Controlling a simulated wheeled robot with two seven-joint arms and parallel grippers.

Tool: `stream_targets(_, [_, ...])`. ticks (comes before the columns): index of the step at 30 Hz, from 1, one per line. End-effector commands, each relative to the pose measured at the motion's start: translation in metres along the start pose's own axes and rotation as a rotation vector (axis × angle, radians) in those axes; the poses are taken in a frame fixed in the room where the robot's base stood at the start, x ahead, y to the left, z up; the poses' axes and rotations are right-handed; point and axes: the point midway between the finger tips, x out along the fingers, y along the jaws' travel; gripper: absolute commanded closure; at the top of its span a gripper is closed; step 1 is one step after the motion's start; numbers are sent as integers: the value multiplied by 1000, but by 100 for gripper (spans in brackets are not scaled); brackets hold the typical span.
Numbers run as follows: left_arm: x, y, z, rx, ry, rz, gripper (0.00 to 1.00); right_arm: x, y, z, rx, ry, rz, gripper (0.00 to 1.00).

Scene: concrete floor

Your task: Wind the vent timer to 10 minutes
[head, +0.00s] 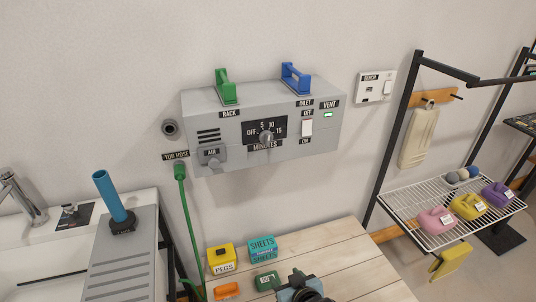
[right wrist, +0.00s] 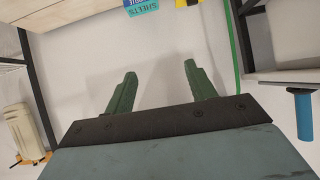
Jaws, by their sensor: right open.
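The vent timer is a dark dial plate (head: 250,131) marked OFF, 5, 10, 15 and MINUTES on a grey wall box (head: 215,103). Its grey knob (head: 267,138) sits in the middle of the plate; which mark it points to is too small to tell. My right gripper (head: 284,277) is low over the wooden table, well below the timer and apart from it. In the right wrist view its two green fingers (right wrist: 156,88) are spread, with nothing between them. My left gripper is not in view.
The box carries a green RACK handle (head: 226,88), a blue INLET handle (head: 295,79), a white switch (head: 306,128) and a lit green VENT lamp (head: 328,114). A yellow PEGS box (head: 221,259) and teal SHEETS box (head: 262,249) stand on the table. A wire shelf (head: 405,202) is at right.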

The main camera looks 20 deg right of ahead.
Motion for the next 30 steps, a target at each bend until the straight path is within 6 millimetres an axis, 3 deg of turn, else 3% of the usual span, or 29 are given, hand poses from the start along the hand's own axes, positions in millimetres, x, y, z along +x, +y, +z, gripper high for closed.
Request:
stream_targets(1, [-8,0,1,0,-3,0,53,-11,-2,-62,16,103,3,45])
stream_targets(3, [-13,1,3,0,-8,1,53,-29,-2,-130,40,225,8,45])
stream_targets(6, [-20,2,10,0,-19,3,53,-61,1,-208,69,372,16,45])
stream_targets(9, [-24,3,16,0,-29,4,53,-92,4,-260,89,480,22,45])
stream_targets(12, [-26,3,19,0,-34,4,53,-112,5,-289,105,545,24,45])
stream_targets(17, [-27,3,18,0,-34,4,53,-118,7,-307,111,581,26,45])
stream_targets(30, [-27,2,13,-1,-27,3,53,-52,11,-350,110,580,26,45])
